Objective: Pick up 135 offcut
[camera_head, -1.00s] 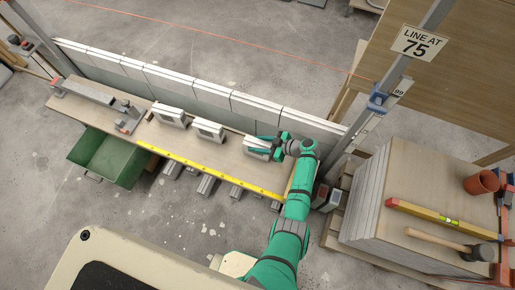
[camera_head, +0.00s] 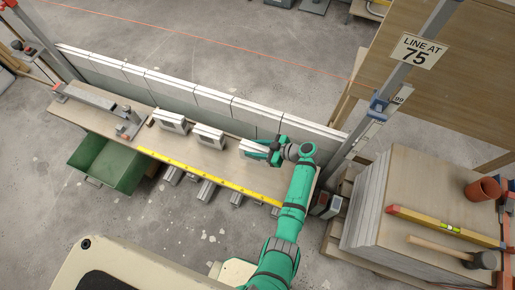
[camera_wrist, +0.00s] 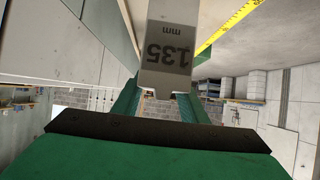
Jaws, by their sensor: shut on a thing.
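The 135 offcut (camera_wrist: 167,48) is a pale grey piece with "135 mm" printed on it, upside down in the wrist view. In the head view the offcut (camera_head: 252,148) is at the right end of the row on the bench, partly covered by my gripper. My gripper (camera_head: 268,153) is shut on it from the right. In the wrist view the green fingers of my gripper (camera_wrist: 158,107) are on both sides of its near end. I cannot tell whether its underside is clear of the bench.
Two similar offcuts, one in the middle (camera_head: 208,136) and one further left (camera_head: 171,122), stand on the bench. A block wall (camera_head: 200,99) runs close behind. A yellow rule (camera_head: 210,178) lines the front edge. A green bin (camera_head: 108,164) is at left; a post with a sign (camera_head: 418,50) is at right.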

